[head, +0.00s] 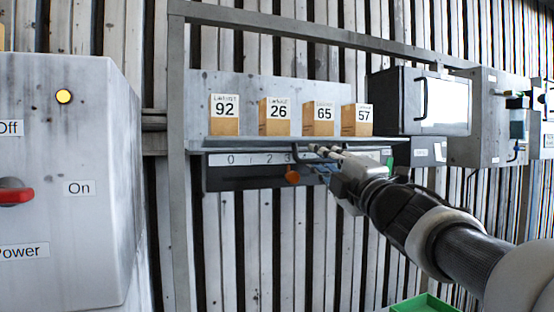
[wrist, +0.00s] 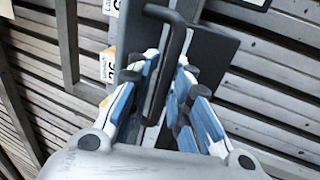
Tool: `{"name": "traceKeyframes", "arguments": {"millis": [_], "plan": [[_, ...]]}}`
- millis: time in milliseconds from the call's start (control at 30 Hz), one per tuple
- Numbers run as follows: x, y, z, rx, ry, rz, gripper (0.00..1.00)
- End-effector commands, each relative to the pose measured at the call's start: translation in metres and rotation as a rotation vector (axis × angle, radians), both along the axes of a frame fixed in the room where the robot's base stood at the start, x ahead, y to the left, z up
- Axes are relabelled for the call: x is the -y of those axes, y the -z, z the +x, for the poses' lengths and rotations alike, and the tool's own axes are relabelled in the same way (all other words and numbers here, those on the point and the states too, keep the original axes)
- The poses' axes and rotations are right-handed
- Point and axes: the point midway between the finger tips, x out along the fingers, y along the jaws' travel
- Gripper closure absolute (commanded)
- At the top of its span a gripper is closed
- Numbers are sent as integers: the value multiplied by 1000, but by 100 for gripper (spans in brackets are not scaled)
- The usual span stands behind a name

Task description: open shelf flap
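A grey shelf (head: 230,141) with a thin front edge runs across the middle of the head view. A dark bar handle (head: 296,154) shows at its front, partly hidden by my gripper. I cannot tell which panel is the flap; no open gap shows. My gripper (head: 318,151) is at the handle, just below the shelf edge. In the wrist view, the dark handle (wrist: 178,45) runs between the two blue-and-white fingers of my gripper (wrist: 158,85). The fingers are spread, with visible space around the bar. I cannot tell whether either one touches it.
Wooden boxes labelled 92 (head: 224,122), 26 (head: 275,122), 65 (head: 319,122) and 57 (head: 357,122) stand on the shelf. A grey power cabinet (head: 75,230) stands left, a dark cabinet (head: 390,100) right.

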Motion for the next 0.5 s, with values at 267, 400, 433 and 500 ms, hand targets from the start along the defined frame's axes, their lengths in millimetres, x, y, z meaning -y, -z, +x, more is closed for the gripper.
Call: {"name": "traceKeyframes", "arguments": {"millis": [267, 400, 433, 500], "plan": [[1, -1, -2, 2, 0, 0, 83], [6, 4, -17, 3, 1, 0, 83], [8, 5, -22, 3, 2, 1, 83], [12, 9, -33, 2, 3, -1, 83]]}}
